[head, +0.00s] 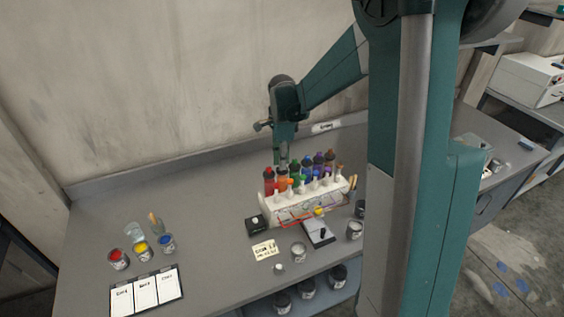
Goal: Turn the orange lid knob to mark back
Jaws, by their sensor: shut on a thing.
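A white dispenser rack (268,212) stands on the grey bench with a row of coloured paint bottles in it. The orange bottle (283,184) is second from the left, beside the red one (268,183). My gripper (282,165) points down from above and is shut on the orange bottle's lid knob. The knob is mostly hidden by the fingers, and its angle and marks are too small to tell.
Green, blue and purple bottles (318,161) stand close on the right in the same rack. A small black box (256,224), a label card (265,249) and a scale (319,233) lie in front.

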